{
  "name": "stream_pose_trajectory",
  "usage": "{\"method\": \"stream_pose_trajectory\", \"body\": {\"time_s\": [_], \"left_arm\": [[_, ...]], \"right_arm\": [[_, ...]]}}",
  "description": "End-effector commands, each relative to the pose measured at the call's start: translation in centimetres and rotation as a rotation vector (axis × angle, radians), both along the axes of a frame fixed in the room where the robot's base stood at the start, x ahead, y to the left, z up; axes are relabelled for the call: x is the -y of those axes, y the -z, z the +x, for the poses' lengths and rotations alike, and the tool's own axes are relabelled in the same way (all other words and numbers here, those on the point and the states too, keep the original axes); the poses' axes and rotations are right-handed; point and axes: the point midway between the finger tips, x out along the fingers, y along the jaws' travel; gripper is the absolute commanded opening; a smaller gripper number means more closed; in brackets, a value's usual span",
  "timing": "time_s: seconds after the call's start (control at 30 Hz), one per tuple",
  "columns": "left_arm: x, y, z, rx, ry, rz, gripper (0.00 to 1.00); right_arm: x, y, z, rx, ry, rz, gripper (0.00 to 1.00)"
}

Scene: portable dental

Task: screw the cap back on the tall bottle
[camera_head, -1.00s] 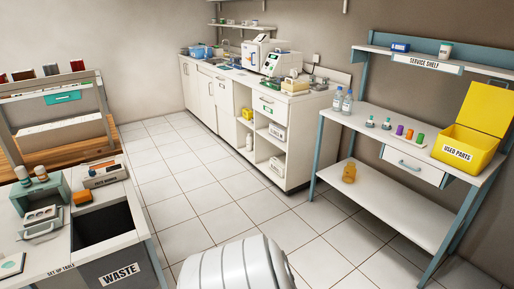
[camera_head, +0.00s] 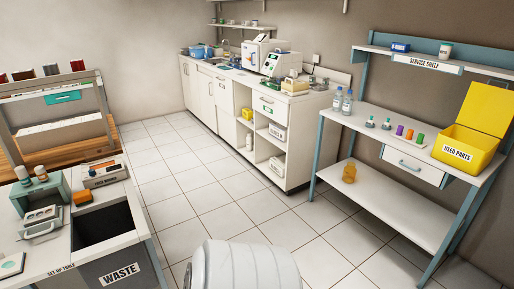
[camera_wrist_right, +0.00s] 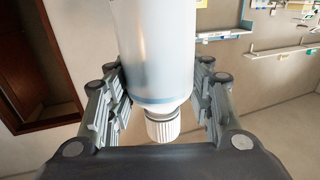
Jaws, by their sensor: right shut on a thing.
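In the right wrist view, my right gripper (camera_wrist_right: 158,66) is shut on a tall, pale translucent bottle (camera_wrist_right: 152,50). Its fingers press on the bottle from both sides. A white ribbed cap (camera_wrist_right: 162,127) sits at the bottle's narrow neck end, close to my palm. Whether it is screwed tight cannot be told. The bottle's other end runs out of the top of the picture. Neither gripper shows in the head view.
The waste bin table (camera_head: 62,252) stands at near left. A work bench (camera_head: 430,211) with two clear bottles (camera_head: 342,101) and a yellow used parts box (camera_head: 459,150) stands at right. The tiled floor (camera_head: 185,190) between is clear. A counter (camera_head: 290,130) lines the back.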

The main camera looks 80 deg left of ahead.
Motion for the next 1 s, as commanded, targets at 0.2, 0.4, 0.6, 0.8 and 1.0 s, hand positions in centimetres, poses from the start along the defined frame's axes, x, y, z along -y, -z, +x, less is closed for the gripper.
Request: {"method": "stream_pose_trajectory", "body": {"time_s": [0.2,0.4,0.6,0.8,1.0], "left_arm": [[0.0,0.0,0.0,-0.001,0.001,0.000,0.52],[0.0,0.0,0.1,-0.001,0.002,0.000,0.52],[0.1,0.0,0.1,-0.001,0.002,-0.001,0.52],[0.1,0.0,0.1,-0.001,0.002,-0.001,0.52],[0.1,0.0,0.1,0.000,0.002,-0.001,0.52]], "right_arm": [[0.0,-0.4,0.1,0.003,0.010,0.004,0.00],[1.2,-2.3,1.1,0.002,0.125,0.013,0.00],[5.6,-3.6,2.5,-0.005,0.360,0.011,0.00],[10.8,-2.9,2.6,-0.007,0.578,0.004,0.00],[13.6,-2.1,2.1,-0.002,0.687,0.002,0.00]]}}
